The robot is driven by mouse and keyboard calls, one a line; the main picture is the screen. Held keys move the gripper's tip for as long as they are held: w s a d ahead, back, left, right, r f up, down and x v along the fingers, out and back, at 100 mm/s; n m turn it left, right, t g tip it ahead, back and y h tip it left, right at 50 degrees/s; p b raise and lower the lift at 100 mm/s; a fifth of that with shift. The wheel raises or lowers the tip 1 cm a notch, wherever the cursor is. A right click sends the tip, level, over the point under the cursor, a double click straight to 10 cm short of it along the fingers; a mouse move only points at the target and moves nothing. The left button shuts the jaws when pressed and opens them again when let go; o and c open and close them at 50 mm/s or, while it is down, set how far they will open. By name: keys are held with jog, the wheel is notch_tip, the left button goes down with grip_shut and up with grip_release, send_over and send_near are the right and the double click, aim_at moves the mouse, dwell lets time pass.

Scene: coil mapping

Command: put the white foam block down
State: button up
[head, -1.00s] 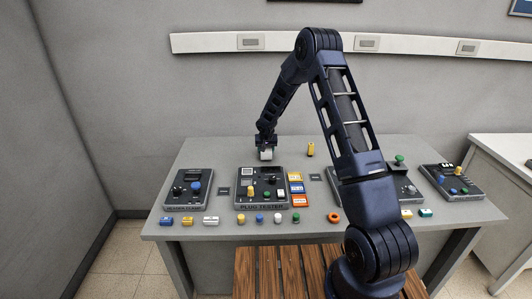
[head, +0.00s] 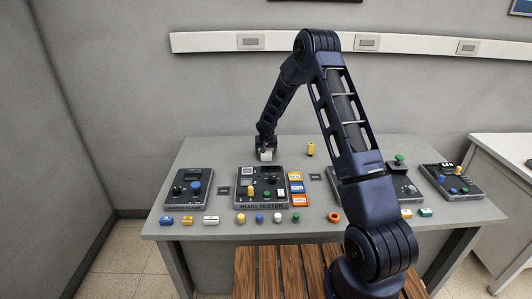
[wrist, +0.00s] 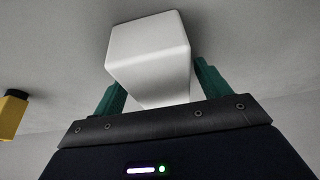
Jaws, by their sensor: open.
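The white foam block (head: 266,156) is at the rear of the grey table, behind the plug tester (head: 262,188). In the wrist view the white foam block (wrist: 150,50) sits between the two green fingers, with a visible gap at the right finger. My gripper (head: 266,152) is open around the block, and its spread fingers also show in the wrist view (wrist: 160,80). The block's underside is hidden in the head view, but it appears to rest on the table.
A yellow cylinder (head: 310,149) stands to the right of the block. It also shows at the left edge of the wrist view (wrist: 12,115). A dark device with a blue knob (head: 195,188) is at the front left. The table (head: 215,152) left of the block is clear.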

jog(key=v, duration=1.1)
jog(key=shift+s+r, duration=0.2)
jog(key=shift+r, duration=0.15)
jog(key=s+d+r+h, duration=0.1)
jog(key=s+d+r, duration=0.75)
jog(key=r, duration=0.35)
jog(key=s+d+r, duration=0.8)
jog(key=s+r, duration=0.2)
jog(key=r, duration=0.2)
jog(key=s+d+r, duration=0.1)
jog(key=s+d, duration=0.1)
jog(key=s, duration=0.8)
jog(key=s+d+r, duration=0.1)
jog(key=s+d, duration=0.2)
jog(key=s, duration=0.6)
jog(key=s+d+r+y, duration=0.1)
jog(key=s+d+r, duration=0.1)
jog(key=s, duration=0.8)
jog(key=shift+s+d, duration=0.2)
jog(key=shift+s, duration=0.1)
